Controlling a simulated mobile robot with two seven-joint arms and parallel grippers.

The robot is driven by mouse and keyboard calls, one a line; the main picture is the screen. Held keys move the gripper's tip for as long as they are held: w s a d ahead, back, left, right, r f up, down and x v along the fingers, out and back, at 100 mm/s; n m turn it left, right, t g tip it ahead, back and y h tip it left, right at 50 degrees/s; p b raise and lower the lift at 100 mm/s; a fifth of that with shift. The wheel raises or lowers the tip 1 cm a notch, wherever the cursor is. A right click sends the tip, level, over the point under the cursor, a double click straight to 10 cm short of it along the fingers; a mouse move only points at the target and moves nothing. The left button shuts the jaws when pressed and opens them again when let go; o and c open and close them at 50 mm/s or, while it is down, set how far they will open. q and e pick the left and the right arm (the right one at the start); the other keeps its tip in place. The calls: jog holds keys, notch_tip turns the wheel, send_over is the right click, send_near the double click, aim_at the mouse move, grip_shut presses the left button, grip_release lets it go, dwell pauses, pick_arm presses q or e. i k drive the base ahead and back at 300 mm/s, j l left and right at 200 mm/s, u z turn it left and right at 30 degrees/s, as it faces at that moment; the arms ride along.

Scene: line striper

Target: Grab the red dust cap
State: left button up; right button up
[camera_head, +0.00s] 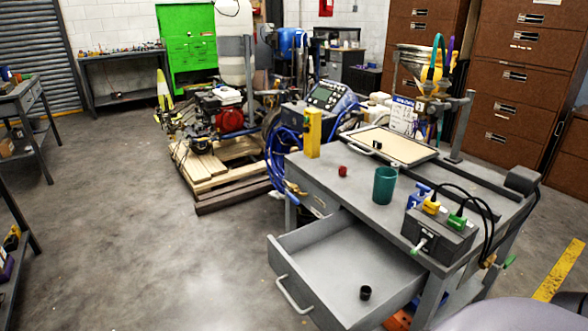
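A small dark red cap (342,171), which looks like the red dust cap, sits on the grey workbench top (356,193). It stands left of a dark green cup (384,185) and right of an upright yellow block (312,134), apart from both. Nothing covers it in this view. Neither of my grippers is in view.
The bench's drawer (313,240) is pulled open, with a small black cap (365,292) inside. A shallow framed tray (402,147) lies behind the red cap. A grey box with cables (437,236) occupies the bench's right part. Open floor (150,235) lies to the left.

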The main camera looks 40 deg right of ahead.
aim_at(343, 171)
jog(key=i+j+u, duration=0.2)
jog(key=i, duration=0.3)
jog(key=i+j+u, duration=0.15)
jog(key=i, duration=0.35)
jog(key=i+z, duration=0.35)
jog(key=z, duration=0.15)
jog(key=i+j+z, duration=0.15)
jog(key=i+z, duration=0.2)
jog(key=z, duration=0.15)
jog(key=i+z, duration=0.15)
jog(key=z, duration=0.3)
jog(key=i+j+z, duration=0.1)
jog(key=z, duration=0.35)
jog(key=i+j+z, duration=0.2)
jog(key=z, duration=0.25)
jog(key=i+j+z, duration=0.15)
jog(key=z, duration=0.3)
jog(key=i+j+z, duration=0.1)
jog(key=j+z, duration=0.15)
jog(key=z, duration=0.2)
jog(key=j+z, duration=0.25)
jog(key=z, duration=0.2)
jog(key=j+z, duration=0.25)
jog(key=z, duration=0.15)
jog(key=i, duration=0.05)
